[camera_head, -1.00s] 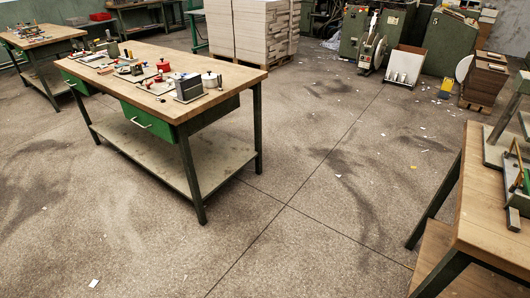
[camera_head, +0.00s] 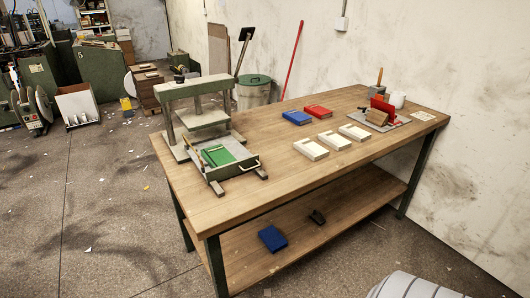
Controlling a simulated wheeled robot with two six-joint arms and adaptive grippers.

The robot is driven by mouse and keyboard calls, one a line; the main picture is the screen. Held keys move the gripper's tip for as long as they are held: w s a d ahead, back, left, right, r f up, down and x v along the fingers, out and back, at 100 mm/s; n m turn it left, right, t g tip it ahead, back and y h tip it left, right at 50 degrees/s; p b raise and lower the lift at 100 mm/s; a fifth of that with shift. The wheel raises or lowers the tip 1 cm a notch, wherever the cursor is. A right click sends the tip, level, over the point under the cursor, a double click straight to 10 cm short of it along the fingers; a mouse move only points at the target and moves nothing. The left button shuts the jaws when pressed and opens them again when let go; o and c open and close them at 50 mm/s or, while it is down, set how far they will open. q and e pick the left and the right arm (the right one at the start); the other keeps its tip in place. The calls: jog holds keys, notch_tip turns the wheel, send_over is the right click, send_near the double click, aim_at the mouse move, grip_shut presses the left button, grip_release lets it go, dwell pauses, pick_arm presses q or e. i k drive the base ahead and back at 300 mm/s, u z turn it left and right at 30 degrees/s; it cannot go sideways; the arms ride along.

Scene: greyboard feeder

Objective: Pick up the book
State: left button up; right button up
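Several books are in the head view, and I cannot tell which one the task means. A blue book (camera_head: 297,117) and a red book (camera_head: 317,112) lie close together on the wooden workbench (camera_head: 250,205). A green book (camera_head: 218,155) lies in the tray at the front of a grey press (camera_head: 192,91) at the bench's left end. Another blue book (camera_head: 272,238) lies on the bench's lower shelf (camera_head: 340,222). Neither of my grippers is in view.
Three cream blocks or trays (camera_head: 335,140) stand in a row mid-bench. A red tool with a wooden block (camera_head: 380,112) is at the far right. A bin (camera_head: 254,92) stands behind.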

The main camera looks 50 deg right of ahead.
aim_at(215, 157)
jog(key=z, duration=0.5)
jog(key=i, duration=0.1)
jog(key=z, duration=0.7)
jog(key=k, duration=0.45)
jog(key=z, duration=1.65)
jog(key=i, duration=1.85)
jog(key=u, duration=0.95)
